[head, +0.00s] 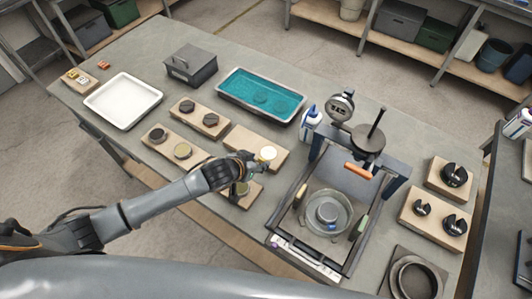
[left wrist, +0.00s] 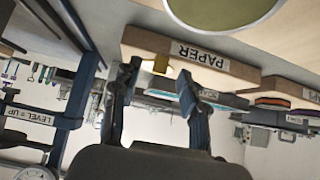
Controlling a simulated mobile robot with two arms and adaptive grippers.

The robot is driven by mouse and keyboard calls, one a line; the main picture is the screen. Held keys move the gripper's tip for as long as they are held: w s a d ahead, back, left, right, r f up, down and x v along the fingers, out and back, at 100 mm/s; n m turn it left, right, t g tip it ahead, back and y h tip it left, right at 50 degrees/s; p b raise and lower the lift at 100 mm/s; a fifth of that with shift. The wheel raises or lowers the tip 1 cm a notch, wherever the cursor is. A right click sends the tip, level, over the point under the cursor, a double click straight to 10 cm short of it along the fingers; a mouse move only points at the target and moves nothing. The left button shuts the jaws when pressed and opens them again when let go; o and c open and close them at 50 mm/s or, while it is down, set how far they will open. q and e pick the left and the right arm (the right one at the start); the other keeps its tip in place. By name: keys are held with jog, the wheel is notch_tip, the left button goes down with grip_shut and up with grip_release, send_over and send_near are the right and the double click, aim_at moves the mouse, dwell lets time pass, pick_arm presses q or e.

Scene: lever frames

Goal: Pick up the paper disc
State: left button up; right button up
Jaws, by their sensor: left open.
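The paper disc (head: 267,152) looks pale cream and round. It lies on a wooden block near the middle of the bench in the head view. Beyond the fingers is a wooden block labelled PAPER (left wrist: 200,57). A small yellowish patch shows between the fingers; I cannot tell what it is. My right gripper is not in view.
A press frame (head: 305,178) with a glass dish stands right of the block. A teal tray (head: 262,75) and a bottle (head: 312,124) are behind. Another block with round pieces (head: 155,143) lies left. A white tray (head: 122,83) sits at far left.

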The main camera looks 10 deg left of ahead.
pick_arm(q)
jog(key=shift+w+d+f, duration=0.2)
jog(key=shift+w+f, duration=0.3)
jog(key=shift+c, duration=0.3)
jog(key=c, duration=0.8)
jog(key=shift+r, duration=0.1)
